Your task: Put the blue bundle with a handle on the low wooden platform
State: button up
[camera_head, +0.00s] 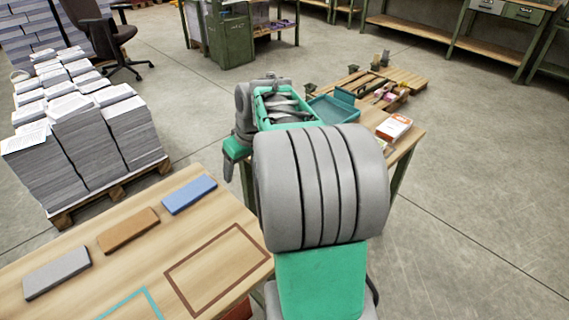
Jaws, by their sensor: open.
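A flat blue block (190,194) lies on the near wooden table; no handle shows on it, and I cannot tell if it is the blue bundle. Slatted wooden boards (408,79) lie low at the far end of the second table; I cannot tell if they are the low wooden platform. My gripper (232,170) shows only in part, pointing down beyond the near table's right edge, apart from the blue block. My arm hides part of it. I see nothing held in it.
A brown block (128,230) and a grey block (57,272) lie beside the blue one. A brown outline (218,270) marks bare tabletop. The second table holds a teal tray (333,110) and a white-orange box (394,128). Paper stacks (85,145) stand on a pallet at left.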

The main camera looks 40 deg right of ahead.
jog(key=o, duration=0.5)
jog(key=shift+t, duration=0.4)
jog(key=d, duration=0.5)
jog(key=d+f, duration=0.1)
jog(key=d, duration=1.1)
jog(key=shift+d+f, duration=0.2)
jog(key=shift+f, duration=0.1)
jog(key=shift+c, duration=0.2)
jog(key=shift+o, duration=0.7)
jog(key=shift+h, duration=0.3)
jog(key=x, duration=0.7)
jog(key=shift+w+f+b, duration=0.2)
jog(key=shift+w+b, duration=0.05)
jog(key=shift+b, duration=0.1)
jog(key=shift+r, duration=0.1)
jog(key=c, duration=1.9)
